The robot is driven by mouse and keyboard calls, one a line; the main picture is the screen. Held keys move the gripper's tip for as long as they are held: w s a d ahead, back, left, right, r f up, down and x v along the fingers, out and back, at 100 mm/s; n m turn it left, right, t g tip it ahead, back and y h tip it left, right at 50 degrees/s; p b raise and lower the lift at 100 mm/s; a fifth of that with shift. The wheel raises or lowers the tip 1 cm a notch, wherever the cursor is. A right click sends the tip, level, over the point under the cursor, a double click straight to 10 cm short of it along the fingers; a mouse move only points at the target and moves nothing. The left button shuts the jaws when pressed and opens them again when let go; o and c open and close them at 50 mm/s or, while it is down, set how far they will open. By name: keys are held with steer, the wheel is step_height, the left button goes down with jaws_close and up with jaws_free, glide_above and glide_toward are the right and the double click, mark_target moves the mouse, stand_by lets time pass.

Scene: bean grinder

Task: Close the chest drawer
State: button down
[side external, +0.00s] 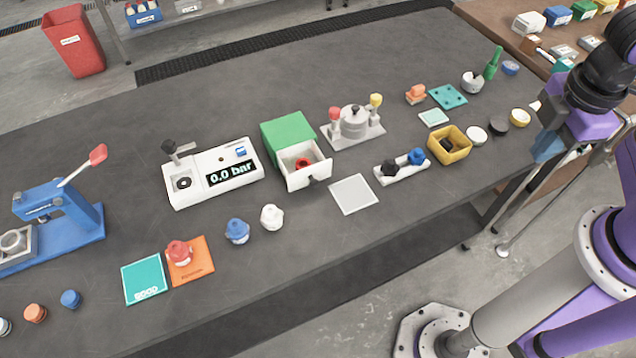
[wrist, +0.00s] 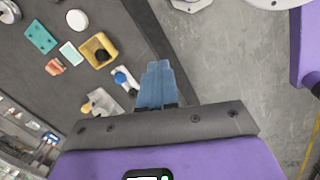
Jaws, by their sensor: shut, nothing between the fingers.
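The chest is a small box with a green top (side external: 287,130) near the middle of the table in the side external view. Its white drawer (side external: 308,173) is pulled out toward the table's front edge, with a dark handle (side external: 314,182) on its front. A red ring-like object (side external: 302,163) lies inside the drawer. My gripper (side external: 545,150) is at the right, by the table's right edge, well apart from the chest. In the wrist view its blue fingers (wrist: 157,80) are together and empty. I cannot make out the chest in the wrist view.
A white plate (side external: 354,194) lies right of the drawer front. A white base with black and blue knobs (side external: 402,168) and a yellow bin (side external: 449,145) stand between chest and gripper. A pressure gauge box (side external: 212,173) stands left, a silver pot fixture (side external: 353,123) behind right.

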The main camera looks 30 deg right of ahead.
steer(key=w+a+f+n+t+h, duration=0.2)
steer(key=w+a+f+n+t, duration=0.15)
steer(key=a+n, duration=0.2)
steer(key=w+a+f+n+t+h, duration=0.2)
steer(key=w+a+f+n+t, duration=0.1)
steer(key=w+a+n, duration=0.3)
steer(key=s+a+f+n+t+y, duration=0.25)
steer(key=a+f+n, duration=0.2)
steer(key=a, duration=0.35)
steer(key=s+a+f+n+t+y, duration=0.1)
steer(key=a+f+n+t+y, duration=0.15)
steer(key=a+n, duration=0.5)
steer(key=m, duration=0.2)
glide_toward(307, 164)
steer(key=s+f, duration=0.3)
steer(key=s, duration=0.1)
steer(key=shift+s+a, duration=0.1)
steer(key=shift+a, duration=0.2)
steer(key=w, duration=0.3)
steer(key=shift+w, duration=0.6)
steer(key=w, duration=0.7)
steer(key=shift+w, duration=0.15)
